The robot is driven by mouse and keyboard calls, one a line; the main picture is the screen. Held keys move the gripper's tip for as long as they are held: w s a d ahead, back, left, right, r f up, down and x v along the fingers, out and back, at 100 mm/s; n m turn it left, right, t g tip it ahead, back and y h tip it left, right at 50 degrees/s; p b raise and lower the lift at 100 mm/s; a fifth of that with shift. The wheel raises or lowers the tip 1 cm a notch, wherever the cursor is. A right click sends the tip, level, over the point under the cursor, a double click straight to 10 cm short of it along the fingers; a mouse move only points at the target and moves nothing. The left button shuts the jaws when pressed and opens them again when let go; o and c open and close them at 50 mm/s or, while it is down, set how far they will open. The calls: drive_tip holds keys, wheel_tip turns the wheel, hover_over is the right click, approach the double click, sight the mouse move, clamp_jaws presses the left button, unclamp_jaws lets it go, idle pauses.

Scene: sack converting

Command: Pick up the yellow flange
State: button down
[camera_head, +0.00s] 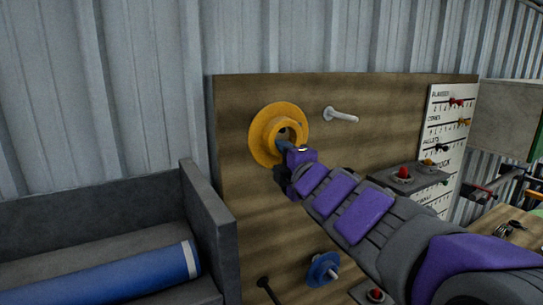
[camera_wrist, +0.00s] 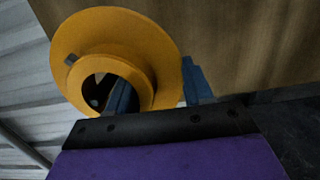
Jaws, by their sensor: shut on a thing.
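The yellow flange (camera_head: 265,127) is a round disc with a raised hub and a centre hole, at the upper left of the brown wooden board. It fills the upper left of the wrist view (camera_wrist: 90,38). My gripper (camera_head: 284,146) reaches it from the lower right. In the wrist view my gripper (camera_wrist: 158,95) has one blue finger inside the hub's hole and the other outside the hub wall, so it is shut on the flange's rim. Whether the flange still touches a peg or the board behind it is hidden.
A bare pale peg (camera_head: 341,115) sticks out right of the flange. A blue flange (camera_head: 322,268) hangs lower on the wooden board (camera_head: 400,95). A grey bin (camera_head: 212,225) with a blue roll (camera_head: 110,280) stands at left. A red button (camera_head: 402,174) sits on a shelf at right.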

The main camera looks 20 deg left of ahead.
drive_tip(key=v, duration=1.2)
drive_tip(key=shift+s+d+r, duration=0.2)
drive_tip(key=shift+s+r, duration=0.05)
drive_tip(key=shift+s, duration=0.05)
drive_tip(key=shift+f, duration=0.1)
